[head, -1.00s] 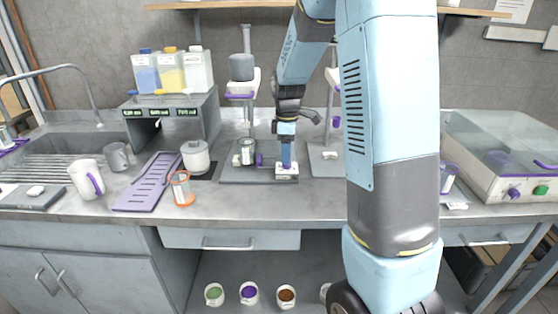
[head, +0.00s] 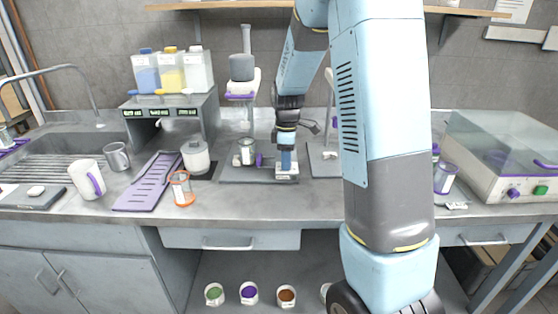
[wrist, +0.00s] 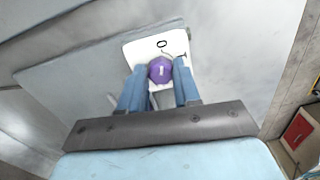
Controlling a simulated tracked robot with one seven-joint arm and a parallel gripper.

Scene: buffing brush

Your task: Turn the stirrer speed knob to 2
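The stirrer speed knob (wrist: 160,71) is purple with a short white line on its top. It sits on a white dial plate (wrist: 143,50) where a 0 and part of another mark show beyond it. My gripper (wrist: 160,78) has its two blue fingers apart, one on each side of the knob. The gaps are very narrow, and I cannot tell whether the fingers touch it. In the head view my gripper (head: 287,168) points down at the white front corner (head: 287,178) of the stirrer, and the knob is hidden there.
The grey stirrer base (head: 235,175) carries a glass jar (head: 246,151) left of my gripper. A second stand (head: 322,160) is close on the right. The bench front is clear.

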